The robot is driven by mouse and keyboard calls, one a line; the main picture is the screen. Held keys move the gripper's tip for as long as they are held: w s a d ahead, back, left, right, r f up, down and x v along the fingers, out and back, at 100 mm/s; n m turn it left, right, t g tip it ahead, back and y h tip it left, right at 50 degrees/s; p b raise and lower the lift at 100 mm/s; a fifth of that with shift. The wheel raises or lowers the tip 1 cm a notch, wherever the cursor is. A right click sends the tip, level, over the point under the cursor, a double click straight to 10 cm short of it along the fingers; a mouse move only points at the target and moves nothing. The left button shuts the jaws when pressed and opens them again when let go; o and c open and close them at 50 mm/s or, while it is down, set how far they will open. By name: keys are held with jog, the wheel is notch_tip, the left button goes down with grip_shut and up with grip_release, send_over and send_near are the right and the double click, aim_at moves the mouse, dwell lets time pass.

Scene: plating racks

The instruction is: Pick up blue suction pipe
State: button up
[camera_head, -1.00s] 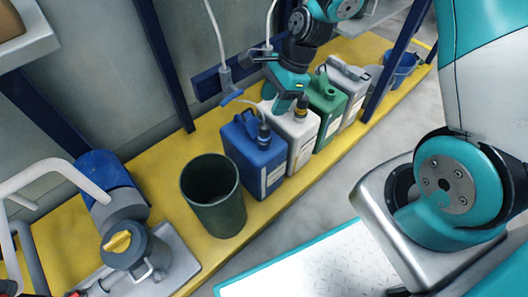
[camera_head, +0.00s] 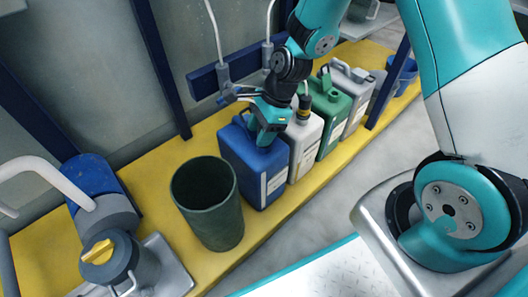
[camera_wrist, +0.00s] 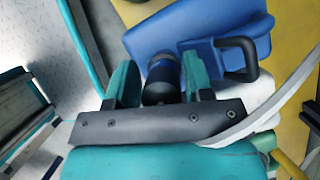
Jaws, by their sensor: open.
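The blue canister (camera_head: 255,172) stands on the yellow platform. In the wrist view the blue suction pipe shows as a dark cylindrical head with a blue band (camera_wrist: 163,72), at the canister's top. My gripper (camera_head: 266,138) is over the top of the blue canister and hides the pipe in the head view. In the wrist view my gripper (camera_wrist: 160,65) is open, with one teal finger on each side of the pipe head. Gaps show between the head and the fingers. The black handle of the canister (camera_wrist: 240,58) is to the right of the fingers.
A white canister (camera_head: 303,146), a green canister (camera_head: 332,118) and a grey canister (camera_head: 357,105) stand in a row to the right. A dark green bin (camera_head: 212,215) stands close on the left. White hoses with fittings (camera_head: 225,85) hang behind.

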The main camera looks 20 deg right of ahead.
grip_shut()
jog(key=shift+r, duration=0.1)
notch_tip(320, 180, up, 28)
jog(key=p, duration=1.4)
jog(key=shift+r+p, duration=0.1)
jog(key=shift+p, duration=0.55)
